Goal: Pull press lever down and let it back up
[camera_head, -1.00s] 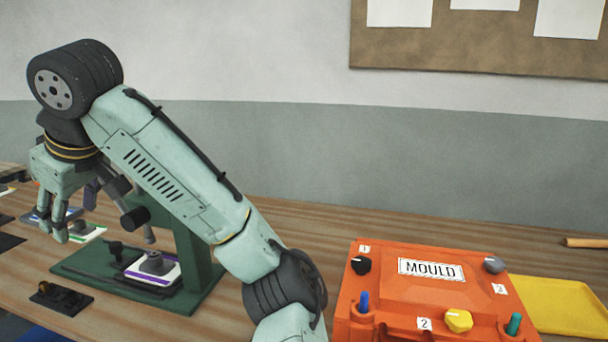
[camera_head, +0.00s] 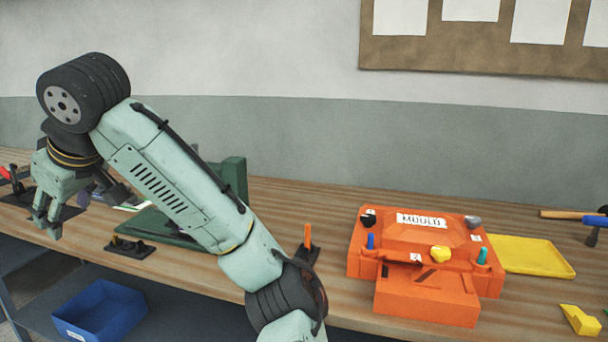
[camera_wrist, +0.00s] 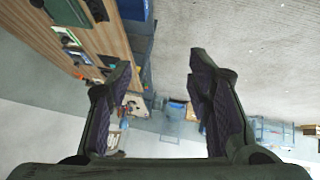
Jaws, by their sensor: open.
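The green press (camera_head: 236,178) stands on the bench, mostly hidden behind my arm. Only its column top and part of its base (camera_head: 165,228) show. Its lever is hidden, so its position cannot be told. My gripper (camera_head: 47,228) is at the left, to the left of the press and apart from it, pointing down near the bench's front edge. In the wrist view my gripper (camera_wrist: 158,72) is open, with nothing between the fingers.
An orange mould (camera_head: 428,290) sits at the right, with a yellow tray (camera_head: 530,257) beside it. A small black toggle clamp (camera_head: 130,247) lies near the front edge. A blue bin (camera_head: 100,312) is on a lower shelf. An orange-handled clamp (camera_head: 308,240) stands close to my arm.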

